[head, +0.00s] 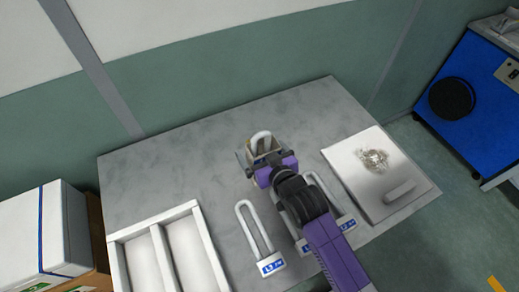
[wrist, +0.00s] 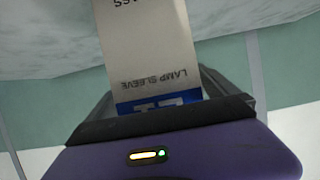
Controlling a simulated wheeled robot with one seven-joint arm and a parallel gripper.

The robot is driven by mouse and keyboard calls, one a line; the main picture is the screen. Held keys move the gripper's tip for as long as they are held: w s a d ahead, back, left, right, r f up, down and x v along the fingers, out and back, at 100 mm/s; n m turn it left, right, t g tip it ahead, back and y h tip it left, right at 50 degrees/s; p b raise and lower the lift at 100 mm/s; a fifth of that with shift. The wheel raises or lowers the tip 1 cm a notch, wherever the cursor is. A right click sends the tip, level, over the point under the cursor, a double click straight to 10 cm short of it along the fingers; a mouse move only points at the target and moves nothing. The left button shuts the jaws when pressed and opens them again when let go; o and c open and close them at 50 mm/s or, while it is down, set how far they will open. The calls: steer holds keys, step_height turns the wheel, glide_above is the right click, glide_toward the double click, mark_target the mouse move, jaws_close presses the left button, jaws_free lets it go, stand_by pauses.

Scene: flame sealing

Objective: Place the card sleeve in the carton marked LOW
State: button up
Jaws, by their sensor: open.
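The card sleeve (wrist: 147,60) is a pale card piece in the wrist view, printed LAMP SLEEVE with a blue band at its near end. It lies between the two dark fingers of my gripper (wrist: 160,97), which are open. In the head view my gripper (head: 258,150) is over the middle of the table, with a tan sleeve-like piece and a white loop (head: 261,137) at its fingers. Whether the fingers touch the sleeve cannot be told. No marking LOW is readable in either view.
A white two-compartment tray (head: 158,231) sits at the table's front left. A U-shaped lamp (head: 247,228) with a blue label lies near the front, with others partly behind my arm. A pale board (head: 362,163) with debris is at right. Boxes (head: 33,233) stand off the left side.

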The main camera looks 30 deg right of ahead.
steer(key=shift+r, duration=0.1)
steer(key=shift+r, duration=0.15)
steer(key=v, duration=1.2)
steer(key=shift+b, duration=0.45)
